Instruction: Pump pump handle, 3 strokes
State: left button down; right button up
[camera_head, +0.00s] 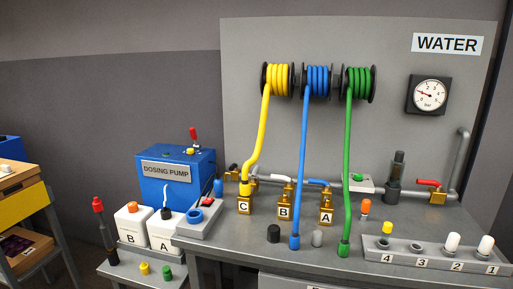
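A blue box labelled "DOSING PUMP" (180,178) stands at the back left of the bench. A small lever with a red grip (193,133) sticks up from its top, beside a yellow piece. A dark upright rod with a red knob (98,205) stands at the left end of the lower shelf, beside white container B (132,224). I cannot tell which of these two is the pump handle. Neither of my grippers shows in the head view.
Brass valves C, B and A stand behind. White container A (165,232) and loose caps are near the dosing pump. A numbered rack (416,262) is at right, below a gauge (429,95).

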aim_at(192, 131)
jog(key=i+j+z, duration=0.15)
jog(key=i+j, duration=0.25)
jog(key=i, duration=0.2)
jog(key=i+j+z, duration=0.2)
jog(key=i+j, duration=0.3)
jog(key=i, duration=0.1)
